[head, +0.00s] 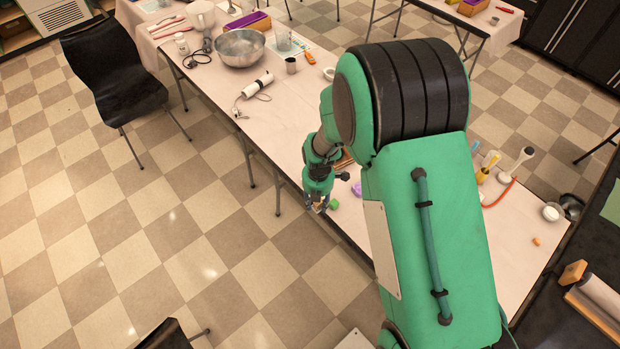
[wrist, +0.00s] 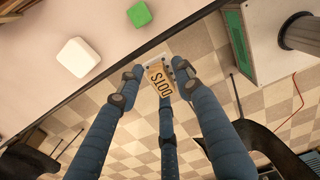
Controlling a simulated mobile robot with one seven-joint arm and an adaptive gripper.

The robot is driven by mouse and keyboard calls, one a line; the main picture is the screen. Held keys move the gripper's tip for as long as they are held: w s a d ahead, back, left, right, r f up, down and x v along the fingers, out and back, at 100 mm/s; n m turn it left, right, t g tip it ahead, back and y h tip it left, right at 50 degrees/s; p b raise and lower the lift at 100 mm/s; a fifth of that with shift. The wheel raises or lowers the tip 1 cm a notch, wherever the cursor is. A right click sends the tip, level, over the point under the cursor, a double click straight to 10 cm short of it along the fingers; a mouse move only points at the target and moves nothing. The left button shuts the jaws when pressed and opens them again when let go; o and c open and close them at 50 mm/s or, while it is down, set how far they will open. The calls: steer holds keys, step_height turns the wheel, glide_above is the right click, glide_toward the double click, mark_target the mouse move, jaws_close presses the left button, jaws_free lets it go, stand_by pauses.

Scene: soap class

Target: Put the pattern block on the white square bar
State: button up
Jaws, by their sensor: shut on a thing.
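My gripper (head: 318,207) is off the near edge of the long table in the head view. Pale patches show beside the tan face. The block appears over the floor, just outside the table edge. The white square bar (wrist: 78,58), with rounded corners, lies on the table to the upper left of the block in the wrist view, apart from it. I cannot make the bar out in the head view.
A green block (wrist: 139,14) lies on the table near the white bar; it also shows in the head view (head: 333,204). A purple piece (head: 356,189) lies close by. A metal bowl (head: 240,48) and a white hand tool (head: 257,85) are farther back. My arm hides part of the table.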

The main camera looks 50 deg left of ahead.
steer(key=w+a, duration=0.2)
steer(key=a, duration=0.2)
steer(key=w+a+f, duration=0.1)
steer(key=w+a, duration=0.2)
steer(key=a, duration=0.2)
steer(key=w+a, duration=0.3)
steer(key=a, duration=0.1)
steer(key=shift+a+f+b, duration=0.25)
steer(key=shift+a+b, duration=0.05)
steer(key=shift+a, duration=0.1)
steer(key=shift+f, duration=1.7)
steer(key=shift+f, duration=0.1)
steer(key=o, duration=0.7)
steer(key=shift+f, duration=0.1)
steer(key=shift+c, duration=0.2)
steer(key=o, duration=0.4)
steer(key=shift+o, duration=0.2)
